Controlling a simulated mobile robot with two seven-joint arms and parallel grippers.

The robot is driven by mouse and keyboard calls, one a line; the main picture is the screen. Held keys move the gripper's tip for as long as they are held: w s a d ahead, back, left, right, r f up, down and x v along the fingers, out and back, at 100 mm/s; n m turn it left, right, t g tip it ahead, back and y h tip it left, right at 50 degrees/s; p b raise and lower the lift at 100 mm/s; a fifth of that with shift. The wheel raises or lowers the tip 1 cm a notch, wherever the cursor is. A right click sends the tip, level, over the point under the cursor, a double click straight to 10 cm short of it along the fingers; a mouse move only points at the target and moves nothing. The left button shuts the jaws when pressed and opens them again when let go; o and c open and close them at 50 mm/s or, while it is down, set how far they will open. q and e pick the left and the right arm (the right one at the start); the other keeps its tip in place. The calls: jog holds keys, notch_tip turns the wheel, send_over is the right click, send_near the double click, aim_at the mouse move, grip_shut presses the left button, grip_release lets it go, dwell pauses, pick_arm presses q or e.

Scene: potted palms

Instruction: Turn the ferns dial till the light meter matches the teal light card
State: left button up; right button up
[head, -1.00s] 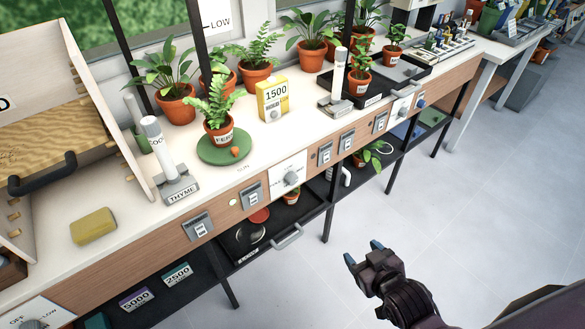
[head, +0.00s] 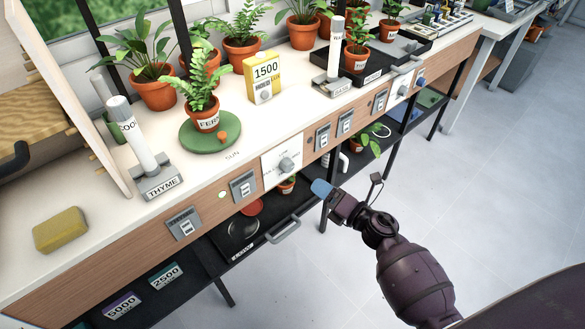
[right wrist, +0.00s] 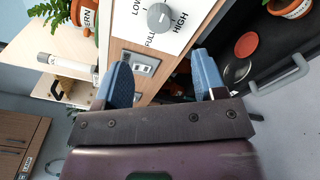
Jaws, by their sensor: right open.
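The ferns dial is a grey knob (head: 286,164) on a white panel on the bench front. In the right wrist view the knob (right wrist: 160,18) sits beyond the fingertips, by the words LOW, FULL and HIGH. The yellow light meter (head: 264,78) stands on the bench and reads 1500. The teal light card (head: 166,276) reads 2500 and lies on the lower shelf. The potted fern (head: 203,100) stands on a green disc (head: 190,141). My right gripper (head: 323,189) is open, empty, and apart from the knob, right of and below it. My left gripper is out of view.
A purple 5000 card (head: 121,306) lies by the teal one. A grey handle (head: 283,232) juts out below the dial panel. The THYME stand (head: 157,182) and a yellow sponge (head: 61,230) are on the bench. The floor at right is clear.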

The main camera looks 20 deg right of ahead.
aim_at(291, 168)
jog(key=b+x, duration=0.1)
jog(key=x, duration=0.8)
jog(key=shift+a+f, duration=0.1)
jog(key=shift+f, duration=0.05)
jog(key=shift+w+a, duration=0.25)
jog(key=shift+w, duration=0.3)
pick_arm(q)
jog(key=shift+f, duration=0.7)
pick_arm(e)
jog(key=shift+w+a, duration=0.1)
jog(key=shift+w, duration=0.1)
jog(key=c, duration=0.8)
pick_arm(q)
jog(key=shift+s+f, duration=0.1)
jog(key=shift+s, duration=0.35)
pick_arm(e)
jog(key=shift+c, duration=0.6)
